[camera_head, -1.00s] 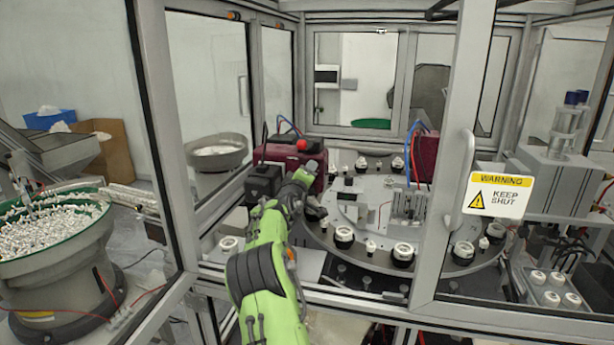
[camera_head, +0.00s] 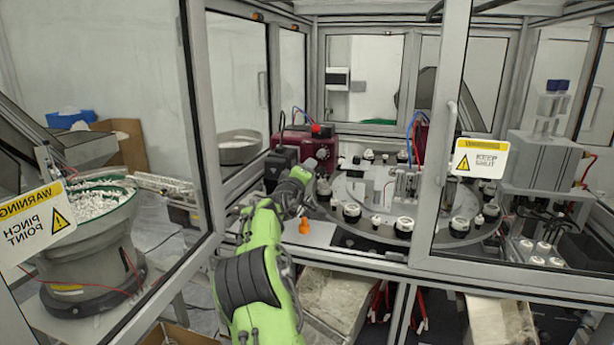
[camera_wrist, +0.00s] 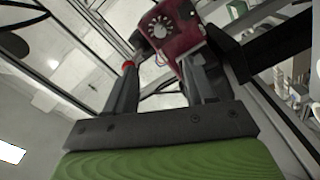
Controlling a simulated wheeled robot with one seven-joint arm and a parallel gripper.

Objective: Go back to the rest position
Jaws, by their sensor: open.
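My green arm (camera_head: 262,260) reaches up from the bottom of the head view through the opening of the framed cell. My gripper (camera_wrist: 165,78) shows in the wrist view with two dark fingers spread apart and nothing between them. In the head view the arm's end is near the dark red machine (camera_head: 308,143), left of the round turntable (camera_head: 385,190); its fingers are hard to make out there. The red machine also shows beyond the fingers in the wrist view (camera_wrist: 185,40).
Grey frame posts (camera_head: 446,130) and glass panels bound the opening. A warning sign (camera_head: 480,158) hangs at the right, another (camera_head: 38,222) at the left. An orange piece (camera_head: 304,226) stands beside my arm. A bowl feeder (camera_head: 85,245) stands at the left. Boxes (camera_head: 335,300) lie below.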

